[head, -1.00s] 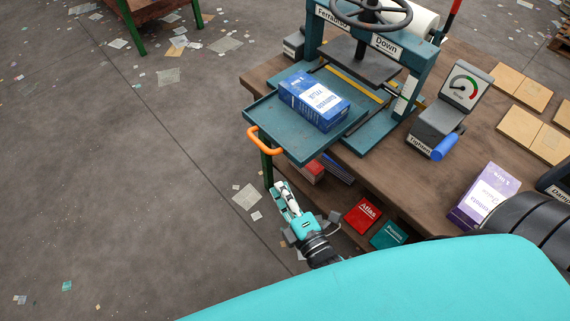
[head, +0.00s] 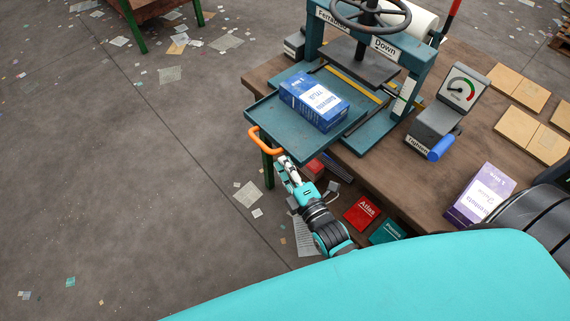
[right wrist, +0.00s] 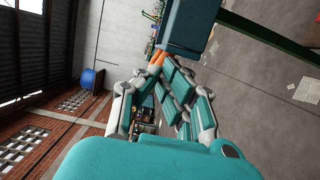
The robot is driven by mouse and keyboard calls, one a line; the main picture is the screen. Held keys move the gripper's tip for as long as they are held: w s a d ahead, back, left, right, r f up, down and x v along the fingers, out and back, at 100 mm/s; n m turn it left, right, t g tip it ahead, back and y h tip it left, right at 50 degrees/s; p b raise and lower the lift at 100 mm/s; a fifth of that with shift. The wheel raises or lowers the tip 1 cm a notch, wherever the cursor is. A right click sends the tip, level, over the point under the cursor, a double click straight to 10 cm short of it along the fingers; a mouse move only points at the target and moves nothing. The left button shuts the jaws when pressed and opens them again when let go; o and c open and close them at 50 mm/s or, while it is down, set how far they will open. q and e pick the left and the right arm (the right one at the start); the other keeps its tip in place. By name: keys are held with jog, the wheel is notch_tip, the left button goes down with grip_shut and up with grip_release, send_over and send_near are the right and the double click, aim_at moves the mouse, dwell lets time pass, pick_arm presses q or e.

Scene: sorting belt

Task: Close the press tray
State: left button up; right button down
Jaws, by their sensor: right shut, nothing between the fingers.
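The press tray (head: 285,132) is a flat teal tray pulled out from the press (head: 365,70) toward the front left of the bench, and it is open. A blue book (head: 313,101) lies on it. An orange handle (head: 264,147) sits on the tray's front edge. My right gripper (head: 284,163) is shut and empty, its tips just by the handle's right end. In the right wrist view the handle (right wrist: 157,60) shows at the fingertips, below the teal tray (right wrist: 185,25); I cannot tell whether they touch. My left gripper is not in view.
The wooden bench (head: 400,190) carries a gauge box (head: 440,115) and a purple-and-white book (head: 480,195). A red book (head: 363,212) and a green book (head: 387,232) are below its front edge. Floor to the left is open, with paper scraps.

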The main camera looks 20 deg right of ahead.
aim_at(330, 142)
jog(key=w+d, duration=0.1)
jog(key=d, duration=0.3)
jog(key=w+d, duration=0.2)
jog(key=d, duration=0.3)
jog(key=w+d, duration=0.2)
jog(key=d, duration=0.3)
jog(key=shift+b, duration=0.4)
jog(key=shift+a, duration=0.1)
